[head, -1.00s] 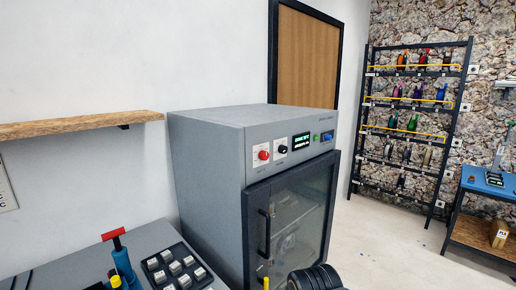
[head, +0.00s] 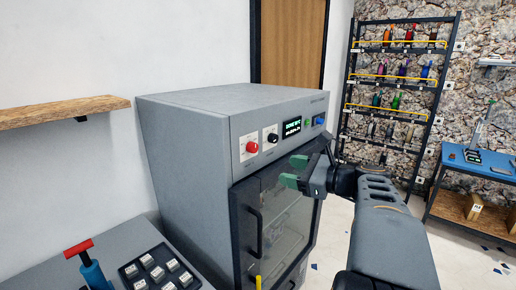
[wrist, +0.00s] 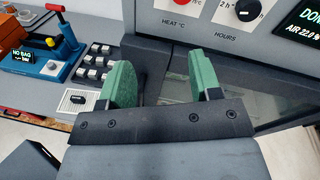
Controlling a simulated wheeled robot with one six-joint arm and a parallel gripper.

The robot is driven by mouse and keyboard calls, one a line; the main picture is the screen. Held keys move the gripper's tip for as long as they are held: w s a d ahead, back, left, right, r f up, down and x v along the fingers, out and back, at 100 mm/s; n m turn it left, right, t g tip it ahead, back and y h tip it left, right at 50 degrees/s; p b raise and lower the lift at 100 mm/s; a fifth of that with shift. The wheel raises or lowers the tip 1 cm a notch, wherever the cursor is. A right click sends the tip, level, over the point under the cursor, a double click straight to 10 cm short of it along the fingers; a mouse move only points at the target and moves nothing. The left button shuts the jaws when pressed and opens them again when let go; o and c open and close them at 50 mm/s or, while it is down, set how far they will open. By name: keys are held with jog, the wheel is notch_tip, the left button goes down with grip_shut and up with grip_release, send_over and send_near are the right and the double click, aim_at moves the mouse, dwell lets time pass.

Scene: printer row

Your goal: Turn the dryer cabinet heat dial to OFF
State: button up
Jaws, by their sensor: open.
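The grey dryer cabinet (head: 185,160) stands against the wall with its control panel along the top front. The red heat dial (head: 251,147) is at the panel's left. In the wrist view only the lower edge of the red dial (wrist: 179,3) shows at the top, above the label HEAT °C; its setting cannot be read. A black hours dial (head: 272,138) sits right of it. My gripper (head: 294,171) has green fingers, open and empty. It is in front of the cabinet, right of and below the heat dial, apart from it. The open fingers also show in the wrist view (wrist: 160,75).
A lit display (head: 292,128) and small green and blue parts are on the panel's right. The cabinet's glass door (head: 280,215) has a dark handle. A bench at left holds a blue tool with a red handle (head: 90,268). A wooden shelf (head: 60,112) juts above.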

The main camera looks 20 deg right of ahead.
aim_at(256, 149)
jog(key=shift+m+t, duration=0.7)
jog(key=shift+t, duration=0.1)
jog(key=p+x, duration=0.1)
jog(key=x, duration=0.3)
jog(key=d+r+p+x, duration=0.1)
jog(key=x, duration=0.3)
jog(key=w+r+p+x, duration=0.1)
jog(key=x, duration=0.3)
jog(key=shift+w+d, duration=0.15)
jog(key=shift+d, duration=0.15)
jog(key=c, duration=0.9)
jog(key=shift+c, duration=0.2)
jog(key=shift+b, duration=0.35)
